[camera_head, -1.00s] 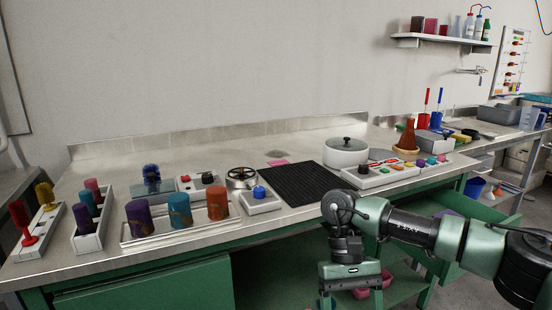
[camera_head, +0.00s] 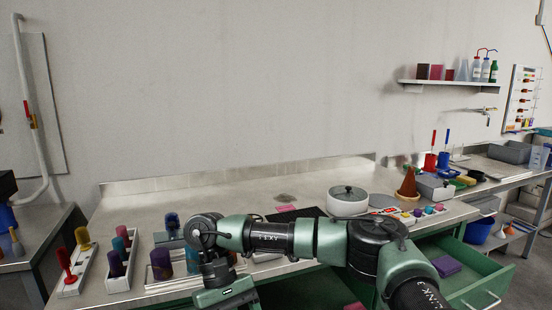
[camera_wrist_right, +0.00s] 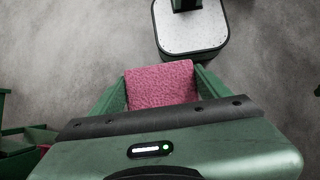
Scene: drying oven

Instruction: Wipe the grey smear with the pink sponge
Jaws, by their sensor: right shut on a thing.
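My right gripper (camera_wrist_right: 160,72) is shut on the pink sponge (camera_wrist_right: 161,86), which sits between its two green fingers in the right wrist view. In the head view the right gripper's body (camera_head: 226,295) hangs low at the counter's front side, and its fingers and the sponge are out of frame. A greyish smear (camera_head: 285,197) lies on the steel counter (camera_head: 240,195) towards the back, well away from the gripper. My left gripper is not in view.
A flat pink piece (camera_head: 286,208) lies just in front of the smear. A white pot (camera_head: 348,203) stands right of it, and colored blocks (camera_head: 160,265) stand at the front left. My arm hides part of the counter. An open green drawer (camera_head: 480,280) juts out at the right.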

